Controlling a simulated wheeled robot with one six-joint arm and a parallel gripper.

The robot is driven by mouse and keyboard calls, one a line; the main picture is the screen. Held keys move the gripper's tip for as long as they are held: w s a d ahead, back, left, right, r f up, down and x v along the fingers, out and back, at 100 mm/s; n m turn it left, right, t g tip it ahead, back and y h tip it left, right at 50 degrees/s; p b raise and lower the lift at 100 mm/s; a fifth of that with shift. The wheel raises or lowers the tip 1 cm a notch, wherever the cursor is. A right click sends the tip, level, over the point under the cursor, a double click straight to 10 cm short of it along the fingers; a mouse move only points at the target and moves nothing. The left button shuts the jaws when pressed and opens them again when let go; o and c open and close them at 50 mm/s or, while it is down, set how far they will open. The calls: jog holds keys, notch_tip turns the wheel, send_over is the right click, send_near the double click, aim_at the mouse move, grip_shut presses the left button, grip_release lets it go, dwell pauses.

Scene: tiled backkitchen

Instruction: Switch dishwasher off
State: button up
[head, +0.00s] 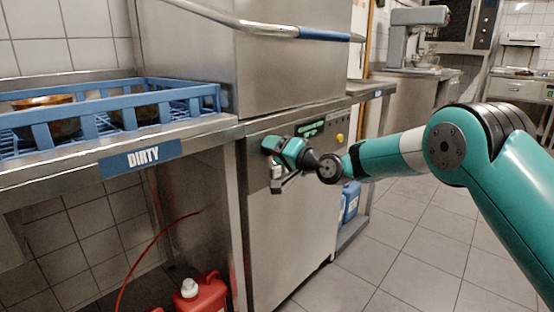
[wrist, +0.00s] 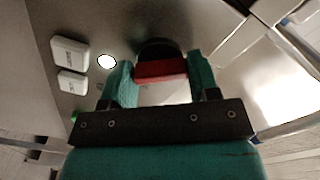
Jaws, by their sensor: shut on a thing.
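The dishwasher (head: 292,235) is a steel hood machine in the middle of the head view. Its front control strip carries a green-lit display (head: 311,128) and a yellow button (head: 340,138). My gripper (head: 269,147) is at the left part of this strip and hides what lies behind it. In the wrist view, the teal fingers of my gripper (wrist: 162,76) are on both sides of a dark round knob (wrist: 158,48) with a red part (wrist: 161,70), and are shut on it. The knob's marking cannot be read.
Two pale labelled plates (wrist: 70,53) and a bright round light (wrist: 107,62) sit beside the knob. A blue rack (head: 95,110) with bowls stands on the left counter, marked DIRTY (head: 142,158). A red canister (head: 203,295) stands below. The tiled floor (head: 400,255) at right is clear.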

jog(key=shift+r+n+b, duration=0.2)
jog(key=shift+n+b, duration=3.9)
jog(key=shift+n, duration=1.1)
jog(key=shift+a+r, duration=0.1)
jog(key=o, duration=0.9)
jog(key=shift+f, duration=0.2)
jog(key=v, duration=1.7)
jog(key=shift+s+d, duration=0.15)
jog(key=shift+d, duration=0.1)
